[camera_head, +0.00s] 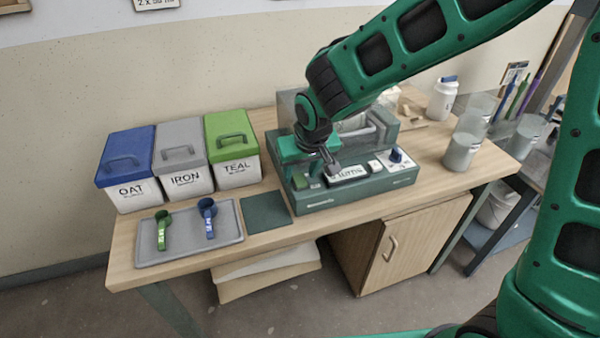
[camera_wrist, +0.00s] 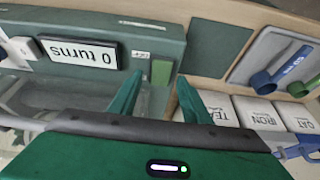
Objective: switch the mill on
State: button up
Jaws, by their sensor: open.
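The mill (camera_head: 358,193) is a green machine on the wooden table, with a sloped front panel. Its display (camera_wrist: 80,53) reads "0 turns", upside down in the wrist view. Beside the display are a small white label (camera_wrist: 141,54), too small to read, and a green rectangular button or switch (camera_wrist: 161,72); whether it is lit cannot be told. My gripper (camera_head: 322,164) is over the panel's left part, partly hiding the display in the head view. In the wrist view my gripper (camera_wrist: 158,97) is open and empty, its fingers pointing at the panel near the green switch.
A grey tray (camera_head: 180,251) holds a green scoop (camera_head: 162,230) and a blue scoop (camera_head: 208,218). A blue-topped knob (camera_head: 396,155) is at the panel's right. Cups (camera_head: 460,152) stand further right.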

jog(key=shift+w+f, duration=0.15)
jog(key=shift+f, duration=0.2)
jog(key=shift+c, duration=0.4)
